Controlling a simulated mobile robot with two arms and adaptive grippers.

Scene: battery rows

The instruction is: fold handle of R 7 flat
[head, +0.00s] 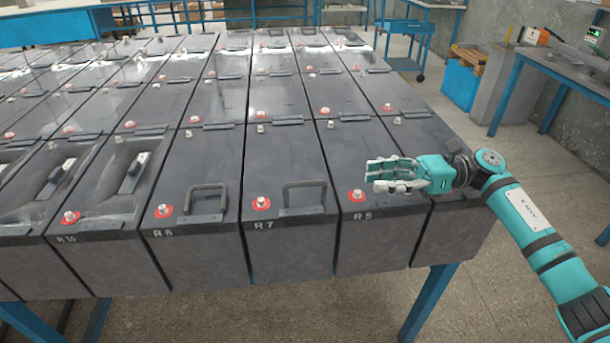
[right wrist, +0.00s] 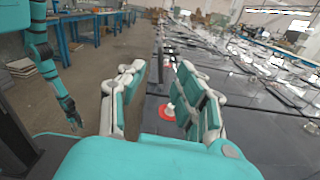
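Battery R 7 (head: 283,160) stands in the front row of the table in the head view. Its black handle (head: 305,187) stands up from the front of its top, above the R 7 label. My right gripper (head: 392,174) is to the right of R 7, above the neighbouring front battery, apart from the handle, its fingers pointing left. In the right wrist view its two fingers (right wrist: 160,76) are spread with nothing gripped between them. My left arm shows at the left of that view; its gripper (right wrist: 72,112) is small and low, its fingers unclear.
R 8 (head: 197,170), left of R 7, also has a raised handle (head: 206,194). Red-ringed terminals (head: 261,203) stand at the batteries' front corners. More battery rows fill the table behind. Open floor (head: 480,290) lies right of the table; a blue bin (head: 460,84) stands farther back.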

